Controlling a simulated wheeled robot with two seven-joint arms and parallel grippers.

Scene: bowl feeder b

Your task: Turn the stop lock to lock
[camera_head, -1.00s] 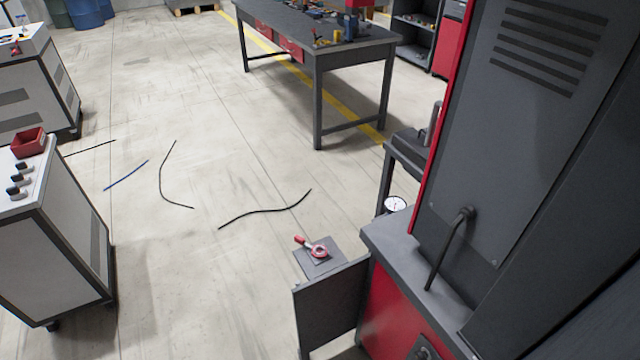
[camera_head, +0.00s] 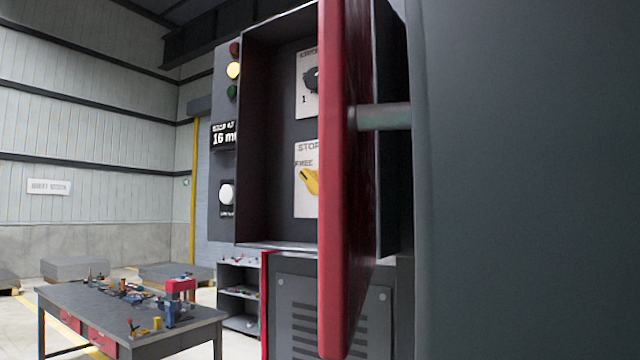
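The stop lock is a yellow knob (camera_head: 309,181) on a white plate (camera_head: 304,207) inside a dark open cabinet (camera_head: 284,120). The plate's lettering reads "STOP" and "FREE"; its right part is hidden behind the red-edged cabinet door (camera_head: 333,200). The knob lies slanted, one end toward the upper left near "FREE". Above it a second plate (camera_head: 302,103) with a black knob (camera_head: 311,79) is also partly covered. Neither of my grippers shows in this view.
The open door stands edge-on across the cabinet's right side. A large dark surface fills the right of the view. A workbench (camera_head: 85,310) stands lower left.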

